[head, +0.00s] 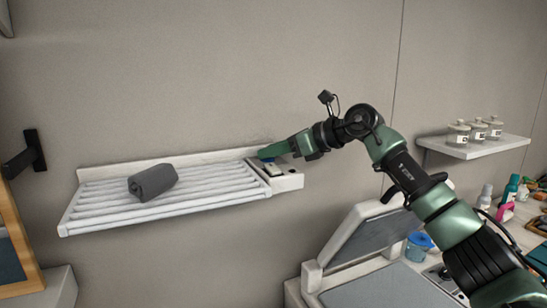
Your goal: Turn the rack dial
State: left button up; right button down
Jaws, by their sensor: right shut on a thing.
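The white slatted rack (110,208) is fixed to the wall left of centre. A white control box (288,182) forms its right end, with a small dark detail on its front face. My right gripper (266,157) reaches in from the right and is at the top of this box. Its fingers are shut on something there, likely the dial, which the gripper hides. The dial's shape and setting cannot be made out. My left gripper is not in view.
A rolled grey towel (153,182) lies on the rack slats. A wall shelf (480,146) with jars (458,133) is at right. Below are a raised lid (360,240), a blue-lidded tub (418,245) and several bottles. The wall above the rack is clear.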

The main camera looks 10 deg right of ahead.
jog(key=m+t+h+b, duration=0.1)
jog(key=m+h+b, duration=0.1)
jog(key=h+b, duration=0.1)
jog(key=a+m+t+h+b, duration=0.1)
jog(key=m+h+b, duration=0.1)
jog(key=b, duration=0.3)
jog(key=m+t+h+b, duration=0.2)
jog(key=m+h+b, duration=0.1)
jog(key=m+b, duration=0.1)
jog(key=shift+s+a+f+h, duration=0.15)
jog(key=shift+s+f+h, duration=0.1)
jog(key=shift+f+h, duration=0.05)
jog(key=shift+a+r+m+h+b, duration=0.1)
jog(key=shift+m+h+b, duration=0.55)
jog(key=shift+m+h, duration=0.35)
jog(key=shift+a+r+m+h, duration=0.1)
jog(key=shift+m+h, duration=0.4)
jog(key=shift+h, duration=0.1)
jog(key=shift+m+h, duration=0.4)
jog(key=shift+h, duration=0.1)
jog(key=shift+a+r+m+h, duration=0.1)
jog(key=shift+r+m+h, duration=0.05)
jog(key=shift+m+h, duration=0.75)
jog(key=shift+w+a+m+g+h+p, duration=0.1)
jog(key=shift+m+g+h+p, duration=0.65)
jog(key=shift+h, duration=0.25)
jog(key=shift+m+g+h, duration=0.25)
jog(key=shift+m+h, duration=0.25)
jog(key=shift+m, duration=0.05)
jog(key=shift+p, duration=0.3)
